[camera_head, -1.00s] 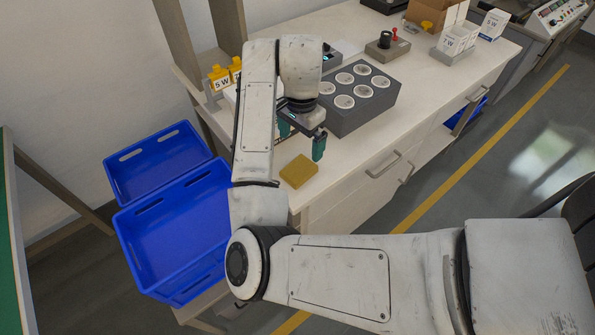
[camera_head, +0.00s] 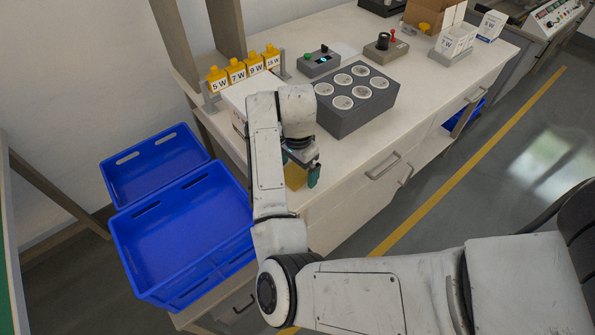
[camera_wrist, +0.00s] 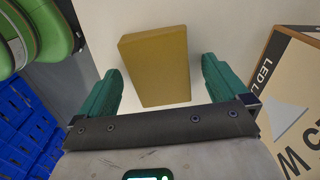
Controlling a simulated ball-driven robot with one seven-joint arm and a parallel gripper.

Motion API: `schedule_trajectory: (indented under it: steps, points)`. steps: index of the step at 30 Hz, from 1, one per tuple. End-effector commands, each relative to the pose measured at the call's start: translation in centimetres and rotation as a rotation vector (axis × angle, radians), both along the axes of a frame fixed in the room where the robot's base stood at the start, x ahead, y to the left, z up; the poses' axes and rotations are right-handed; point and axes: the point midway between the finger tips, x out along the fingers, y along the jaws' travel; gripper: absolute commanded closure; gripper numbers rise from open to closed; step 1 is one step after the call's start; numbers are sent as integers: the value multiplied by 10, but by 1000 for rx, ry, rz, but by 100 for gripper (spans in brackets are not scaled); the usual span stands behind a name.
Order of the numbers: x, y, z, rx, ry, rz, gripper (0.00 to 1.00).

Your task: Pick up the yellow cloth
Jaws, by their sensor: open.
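The yellow cloth (camera_head: 295,175) is a folded, block-shaped pad lying on the white bench top near its front left corner. In the wrist view the cloth (camera_wrist: 157,66) lies ahead of and between the two green fingers. My gripper (camera_wrist: 160,88) is open and empty, with a gap beside the cloth on each side. In the head view my gripper (camera_head: 299,172) is above the cloth and partly hides it. I cannot tell the exact height of the fingertips over the bench.
A white LED box (camera_wrist: 296,95) stands close to the right finger in the wrist view. A grey block with round sockets (camera_head: 357,98) is behind the gripper. Blue crates (camera_head: 130,232) stand left of the bench. Yellow labelled holders (camera_head: 236,72) are at the back.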

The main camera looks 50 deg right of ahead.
Motion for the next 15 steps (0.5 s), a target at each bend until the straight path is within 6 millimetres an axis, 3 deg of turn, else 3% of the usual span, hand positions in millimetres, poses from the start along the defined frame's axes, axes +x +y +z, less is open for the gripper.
schedule_trajectory:
  steps: [4,15]
  points:
    - [0,0,0,0,0,0,0]
    - [0,0,0,0,0,0,35]
